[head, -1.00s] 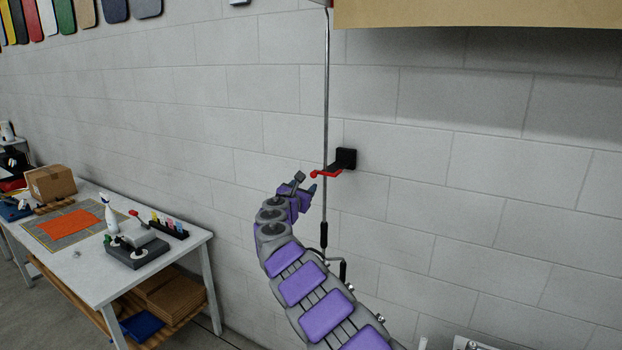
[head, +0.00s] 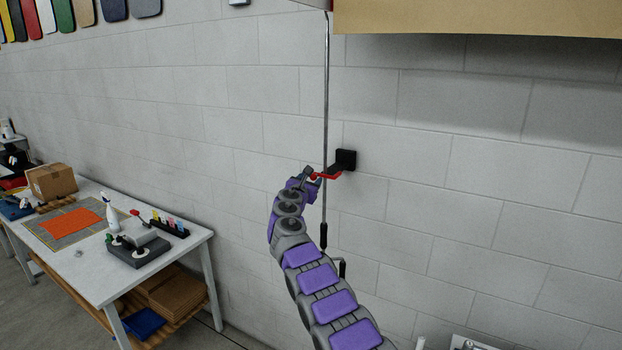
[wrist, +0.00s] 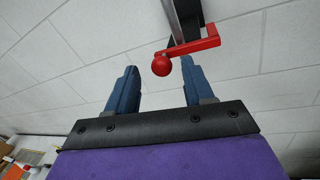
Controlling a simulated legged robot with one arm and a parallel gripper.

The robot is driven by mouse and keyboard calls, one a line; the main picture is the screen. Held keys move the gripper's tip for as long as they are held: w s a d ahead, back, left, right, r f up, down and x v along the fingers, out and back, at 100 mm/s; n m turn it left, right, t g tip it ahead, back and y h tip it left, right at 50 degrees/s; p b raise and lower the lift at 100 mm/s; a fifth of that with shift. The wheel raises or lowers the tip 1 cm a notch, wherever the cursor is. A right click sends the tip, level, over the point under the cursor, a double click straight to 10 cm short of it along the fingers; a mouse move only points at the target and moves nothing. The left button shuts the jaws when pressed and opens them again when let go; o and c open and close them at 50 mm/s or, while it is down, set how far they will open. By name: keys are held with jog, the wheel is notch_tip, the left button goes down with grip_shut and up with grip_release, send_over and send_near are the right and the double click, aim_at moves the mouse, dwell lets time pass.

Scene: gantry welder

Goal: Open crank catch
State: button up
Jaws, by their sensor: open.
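The crank catch has a black wall block (head: 346,160) and a red crank arm (head: 329,175) that ends in a round red knob. In the wrist view the red knob (wrist: 161,66) shows beyond and between my two blue fingers, nearer the right one. The red arm (wrist: 205,43) runs right from the knob, then bends up. My gripper (head: 312,178) is at the knob end of the crank in the head view. In the wrist view my gripper (wrist: 157,85) is open, its fingers apart. I cannot tell whether a finger touches the crank.
A thin vertical rod (head: 326,90) hangs in front of the wall beside the catch, ending in a black handle (head: 323,236). A tan panel (head: 480,20) is above right. A workbench (head: 90,280) with tools stands at left. The wall right of the catch is bare.

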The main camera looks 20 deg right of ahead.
jog(key=shift+w+d+f+p, duration=0.15)
jog(key=shift+w+d+p, duration=0.15)
jog(key=shift+w+d, duration=0.15)
jog(key=shift+c, duration=0.5)
grip_shut()
